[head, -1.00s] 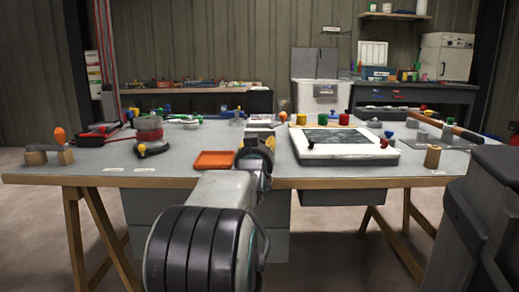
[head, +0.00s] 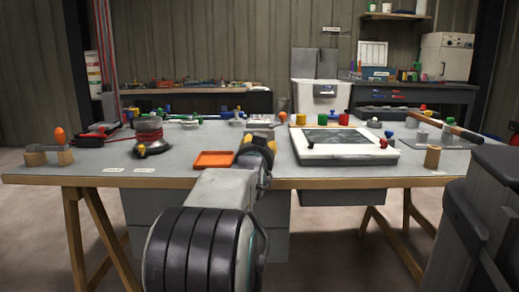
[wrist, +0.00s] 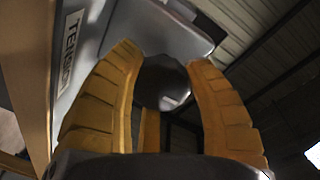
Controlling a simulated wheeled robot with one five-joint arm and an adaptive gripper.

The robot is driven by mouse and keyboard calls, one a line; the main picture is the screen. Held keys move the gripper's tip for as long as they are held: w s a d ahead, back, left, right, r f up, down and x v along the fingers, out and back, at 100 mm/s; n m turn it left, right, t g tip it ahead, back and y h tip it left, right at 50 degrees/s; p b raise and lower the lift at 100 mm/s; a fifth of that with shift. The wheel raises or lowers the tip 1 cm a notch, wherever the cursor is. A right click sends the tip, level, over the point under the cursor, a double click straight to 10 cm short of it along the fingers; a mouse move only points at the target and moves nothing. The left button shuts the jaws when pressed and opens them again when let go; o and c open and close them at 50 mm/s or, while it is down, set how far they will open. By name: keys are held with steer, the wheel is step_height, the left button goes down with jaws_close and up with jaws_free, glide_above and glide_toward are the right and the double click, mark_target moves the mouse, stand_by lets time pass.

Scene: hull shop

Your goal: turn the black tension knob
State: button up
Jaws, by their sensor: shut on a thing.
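The black tension knob (wrist: 165,88) shows dark and rounded between my fingers in the wrist view, in front of a grey surface. A white label (wrist: 70,52) beside it reads "TENSI…", the rest cut off. My gripper (wrist: 166,62) has yellow-orange padded fingers, one on each side of the knob, shut on it. In the head view my gripper (head: 260,136) is over the front middle of the bench, and the knob is hidden behind it.
An orange tray (head: 213,160) lies just left of my gripper on the bench (head: 180,172). A white-framed board (head: 345,153) with a dark panel lies to the right. A red-wound spool (head: 149,130) stands at the left.

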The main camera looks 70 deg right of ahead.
steer(key=shift+w+f, duration=0.1)
steer(key=shift+f, duration=0.1)
steer(key=o, duration=1.2)
steer(key=shift+r, duration=0.1)
steer(key=shift+a, duration=0.15)
steer(key=v, duration=1.1)
steer(key=shift+a, duration=0.4)
